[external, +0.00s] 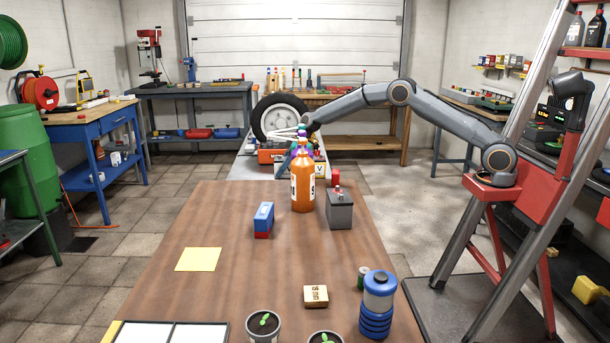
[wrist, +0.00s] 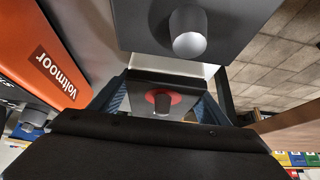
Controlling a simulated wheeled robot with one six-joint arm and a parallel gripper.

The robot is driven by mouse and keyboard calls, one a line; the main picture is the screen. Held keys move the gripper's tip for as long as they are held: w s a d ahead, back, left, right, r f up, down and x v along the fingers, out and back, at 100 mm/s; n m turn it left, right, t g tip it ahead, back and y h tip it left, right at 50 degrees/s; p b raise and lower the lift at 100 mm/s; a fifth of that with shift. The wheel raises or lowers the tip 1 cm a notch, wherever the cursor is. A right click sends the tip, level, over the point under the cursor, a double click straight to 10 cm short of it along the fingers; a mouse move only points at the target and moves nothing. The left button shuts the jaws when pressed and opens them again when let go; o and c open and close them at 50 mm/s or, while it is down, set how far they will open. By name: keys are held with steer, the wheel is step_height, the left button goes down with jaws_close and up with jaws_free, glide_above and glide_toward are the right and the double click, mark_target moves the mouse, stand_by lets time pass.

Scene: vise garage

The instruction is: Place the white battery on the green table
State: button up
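In the external view my arm reaches over the far grey stand, where my gripper (external: 290,136) is small and partly hidden by the bottle. In the wrist view a grey battery top (wrist: 150,98), with a red-ringed post, shows between my gripper's two fingers (wrist: 160,102). I cannot tell whether they press on it. Its side is hidden, so I cannot tell if it is the white battery. A larger grey top with a round post (wrist: 205,60) is at the upper edge. A dark table with green legs (external: 40,235) stands at the far left, possibly the green table.
An orange Voltmoor case (wrist: 40,50) is close at left in the wrist view. The wooden table (external: 215,215) holds an orange bottle (external: 302,182), a grey battery (external: 340,214), a blue-and-red block (external: 263,218) and a blue canister (external: 377,303). A blue workbench (external: 75,125) stands left.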

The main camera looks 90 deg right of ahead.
steer(key=shift+s+r, duration=0.15)
steer(key=shift+r, duration=0.4)
steer(key=v, duration=1.1)
steer(key=shift+s+r, duration=0.1)
